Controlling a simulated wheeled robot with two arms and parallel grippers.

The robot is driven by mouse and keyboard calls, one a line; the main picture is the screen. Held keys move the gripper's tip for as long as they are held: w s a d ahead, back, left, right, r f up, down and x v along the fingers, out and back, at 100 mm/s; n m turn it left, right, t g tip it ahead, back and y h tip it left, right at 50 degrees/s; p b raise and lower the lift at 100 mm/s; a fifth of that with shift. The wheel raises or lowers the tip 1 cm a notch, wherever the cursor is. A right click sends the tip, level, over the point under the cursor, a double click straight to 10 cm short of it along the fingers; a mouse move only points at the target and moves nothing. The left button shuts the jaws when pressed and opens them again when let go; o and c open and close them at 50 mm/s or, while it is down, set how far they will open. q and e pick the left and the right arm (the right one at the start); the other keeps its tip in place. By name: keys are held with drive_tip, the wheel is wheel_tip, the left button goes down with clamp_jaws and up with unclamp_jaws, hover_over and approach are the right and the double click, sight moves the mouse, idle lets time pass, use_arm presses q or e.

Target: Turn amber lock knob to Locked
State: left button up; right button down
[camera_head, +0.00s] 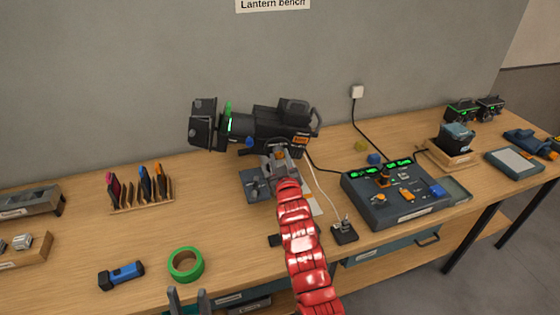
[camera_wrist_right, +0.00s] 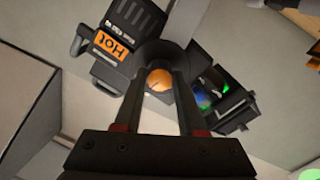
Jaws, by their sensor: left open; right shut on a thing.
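The round amber knob (camera_wrist_right: 158,79) sits on the dark body of the stage lantern (camera_wrist_right: 113,62), between the two fingers of my right gripper (camera_wrist_right: 160,90). In the head view the lantern (camera_head: 262,130) stands on a dark base at the back of the bench, and my red right arm reaches up to it. My right gripper (camera_head: 279,160) is shut on the knob (camera_head: 280,155), largely covering it there. The knob's Locked marking cannot be read. My left gripper (camera_head: 189,301) is open and empty at the bottom edge, far from the lantern.
A fader console (camera_head: 398,212) with green displays is right of my arm. A green tape roll (camera_head: 185,265) and blue torch (camera_head: 121,275) lie at front left. A tool rack (camera_head: 142,205) stands at left. A cable runs from the lantern toward a socket block (camera_head: 344,233).

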drive_tip(key=n, duration=0.2)
drive_tip(key=shift+f+n, duration=0.1)
drive_tip(key=shift+n, duration=0.3)
drive_tip(key=n, duration=0.3)
drive_tip(key=shift+n, duration=0.3)
drive_tip(key=n, duration=0.4)
drive_tip(key=shift+p, duration=0.3)
drive_tip(key=shift+n+p, duration=0.4)
drive_tip(key=shift+n, duration=1.4)
drive_tip(key=shift+d, duration=0.1)
drive_tip(key=c, duration=0.5)
unclamp_jaws()
